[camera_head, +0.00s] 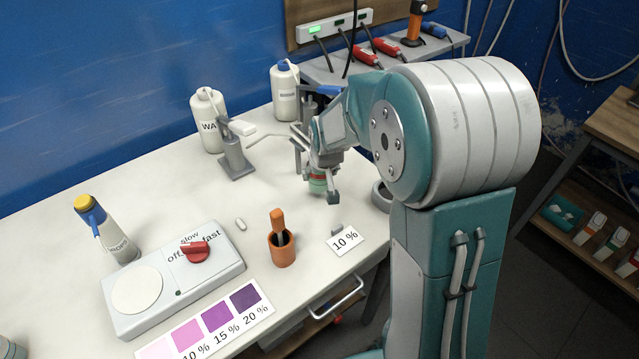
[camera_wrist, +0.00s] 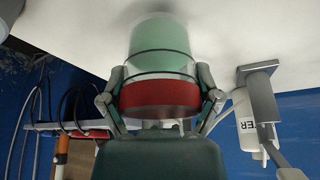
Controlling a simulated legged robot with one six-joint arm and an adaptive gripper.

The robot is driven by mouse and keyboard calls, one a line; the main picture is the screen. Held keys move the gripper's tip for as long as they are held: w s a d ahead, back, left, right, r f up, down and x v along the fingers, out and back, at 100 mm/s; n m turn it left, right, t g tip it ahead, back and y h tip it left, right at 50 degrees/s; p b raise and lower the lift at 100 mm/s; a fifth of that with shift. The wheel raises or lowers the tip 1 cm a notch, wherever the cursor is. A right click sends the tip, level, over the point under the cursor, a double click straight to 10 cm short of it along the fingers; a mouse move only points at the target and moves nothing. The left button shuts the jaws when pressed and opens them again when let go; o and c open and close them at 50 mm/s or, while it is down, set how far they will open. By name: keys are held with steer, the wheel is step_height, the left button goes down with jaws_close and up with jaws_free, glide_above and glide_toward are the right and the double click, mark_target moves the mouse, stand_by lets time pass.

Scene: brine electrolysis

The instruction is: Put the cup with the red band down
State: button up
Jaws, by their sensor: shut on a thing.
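The cup with the red band (camera_wrist: 160,62) is pale green and fills the middle of the wrist view. Its wide red band (camera_wrist: 158,97) lies between my gripper's fingers. My gripper (camera_wrist: 160,92) is shut on the cup, with one finger at each side. In the head view my gripper (camera_head: 322,186) is over the right part of the white table (camera_head: 200,172), and a small green and red part of the cup (camera_head: 317,184) shows beneath it. The rest of the cup is hidden there. I cannot tell whether the cup touches the table.
A grey stand (camera_head: 236,158) and a white bottle (camera_head: 208,120) are left of my gripper. A round grey ring (camera_head: 382,196) is close on its right. The "10 %" card (camera_head: 345,240) and an orange pot (camera_head: 281,247) are nearer the front. Bare table lies left of my gripper.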

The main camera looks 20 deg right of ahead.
mark_target(323, 183)
steer(key=f, duration=0.1)
steer(key=d+f, duration=0.1)
steer(key=f, duration=0.1)
steer(key=shift+d+f, duration=0.15)
steer(key=shift+f, duration=0.1)
steer(key=shift+a, duration=0.6)
steer(key=o, duration=0.9)
steer(key=shift+a+f, duration=0.1)
steer(key=shift+a, duration=0.05)
steer(key=shift+o, duration=0.9)
steer(key=shift+d, duration=0.5)
